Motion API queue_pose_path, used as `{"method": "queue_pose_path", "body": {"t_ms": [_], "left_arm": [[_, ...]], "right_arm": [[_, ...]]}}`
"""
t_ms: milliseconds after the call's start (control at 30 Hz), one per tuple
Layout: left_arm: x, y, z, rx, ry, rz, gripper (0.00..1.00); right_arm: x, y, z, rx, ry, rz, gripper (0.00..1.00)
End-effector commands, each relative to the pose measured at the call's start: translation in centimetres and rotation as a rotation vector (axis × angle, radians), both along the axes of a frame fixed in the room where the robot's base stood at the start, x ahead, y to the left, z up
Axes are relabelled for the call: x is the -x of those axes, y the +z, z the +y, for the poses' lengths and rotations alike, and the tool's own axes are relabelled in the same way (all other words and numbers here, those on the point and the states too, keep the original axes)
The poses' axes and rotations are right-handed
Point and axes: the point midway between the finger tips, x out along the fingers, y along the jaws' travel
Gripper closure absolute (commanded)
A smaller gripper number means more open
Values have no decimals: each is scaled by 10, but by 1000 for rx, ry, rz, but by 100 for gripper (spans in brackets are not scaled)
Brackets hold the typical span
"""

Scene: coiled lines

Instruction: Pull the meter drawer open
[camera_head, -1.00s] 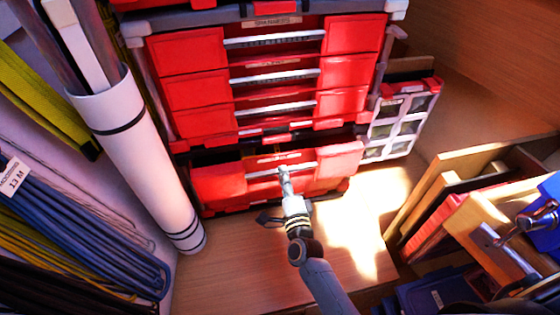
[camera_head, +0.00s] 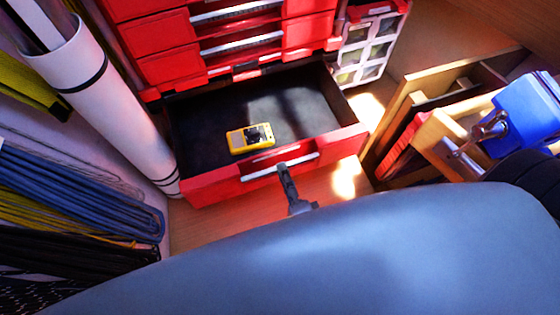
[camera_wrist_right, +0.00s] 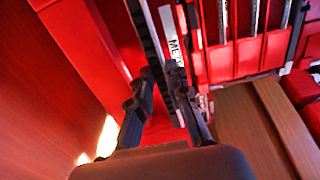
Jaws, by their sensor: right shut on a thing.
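The red meter drawer (camera_head: 215,186) is the lowest drawer of the red tool chest and stands well out, its dark inside in view. A yellow meter (camera_head: 238,141) with a dark face lies in it, left of the middle. A silver bar handle (camera_head: 305,160) runs across the drawer front. My right gripper (camera_head: 282,168) is shut on this handle. In the right wrist view its two dark fingers (camera_wrist_right: 160,88) sit on either side of the bar, beside a partly hidden label (camera_wrist_right: 173,38) reading "MET". My left gripper is not in view.
The drawers above (camera_head: 165,65) are shut. A white tube (camera_head: 105,100) stands close left of the drawer, with coiled blue lines (camera_head: 85,190) further left. Wooden boards (camera_head: 400,115) and a blue tool (camera_head: 530,105) are on the right. My own arm covers the lower foreground.

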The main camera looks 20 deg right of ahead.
Motion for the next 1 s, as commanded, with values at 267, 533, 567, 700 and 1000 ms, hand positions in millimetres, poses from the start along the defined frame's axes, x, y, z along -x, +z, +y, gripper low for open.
{"method": "queue_pose_path", "body": {"t_ms": [267,533,567,700,1000], "left_arm": [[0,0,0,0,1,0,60],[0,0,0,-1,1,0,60],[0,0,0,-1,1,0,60],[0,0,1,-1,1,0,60],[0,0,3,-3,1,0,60]], "right_arm": [[4,-1,1,0,3,2,100],[4,-1,1,0,3,2,65],[4,-1,1,0,3,2,60],[4,-1,1,0,2,1,60],[16,-1,0,1,2,3,60]]}}
